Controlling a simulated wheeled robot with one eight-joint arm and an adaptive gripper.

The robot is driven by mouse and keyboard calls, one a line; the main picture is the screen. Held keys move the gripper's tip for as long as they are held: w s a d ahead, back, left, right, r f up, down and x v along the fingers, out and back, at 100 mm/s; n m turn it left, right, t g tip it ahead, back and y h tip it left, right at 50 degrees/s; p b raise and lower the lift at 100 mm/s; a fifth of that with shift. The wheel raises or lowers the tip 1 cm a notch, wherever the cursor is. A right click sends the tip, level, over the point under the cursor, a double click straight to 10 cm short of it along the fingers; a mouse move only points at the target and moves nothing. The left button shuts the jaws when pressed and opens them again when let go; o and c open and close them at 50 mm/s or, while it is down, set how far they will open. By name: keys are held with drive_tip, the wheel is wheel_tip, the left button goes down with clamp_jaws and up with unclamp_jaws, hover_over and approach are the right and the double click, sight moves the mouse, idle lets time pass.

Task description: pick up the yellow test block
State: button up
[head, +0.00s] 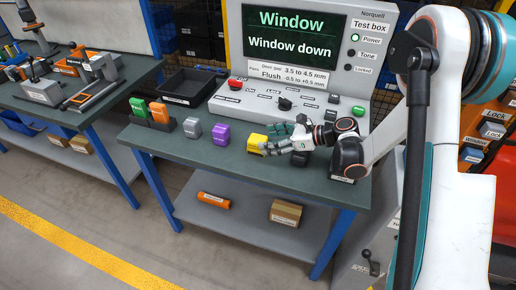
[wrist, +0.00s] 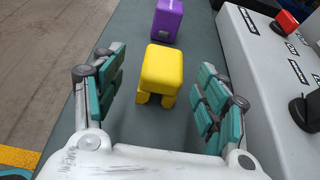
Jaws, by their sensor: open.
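The yellow test block (wrist: 161,70) stands upright on the green-grey bench top, between and a little ahead of my gripper's fingers in the wrist view. My gripper (wrist: 158,92) is open, with a finger pad on each side of the block and a visible gap on both sides. In the head view the yellow block (head: 256,143) is at the left of my gripper (head: 268,146), partly covered by its fingers. The hand is low over the bench. Contact between finger and block does not show.
A purple block (head: 220,134) stands just beyond the yellow one. A grey block (head: 192,127), an orange block (head: 159,112) and a green block (head: 138,107) follow to the left. The test box (head: 300,95) stands close behind. The bench top's (head: 200,160) front strip is clear.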

sight(259, 139)
drive_tip(key=x, duration=0.1)
drive_tip(key=b+x, duration=0.1)
drive_tip(key=x, duration=0.1)
drive_tip(key=b+x, duration=0.1)
drive_tip(key=x, duration=0.1)
drive_tip(key=shift+w+a, duration=0.1)
drive_tip(key=shift+w, duration=0.2)
drive_tip(key=shift+r, duration=0.1)
drive_tip(key=shift+c, duration=0.3)
drive_tip(key=c, duration=1.3)
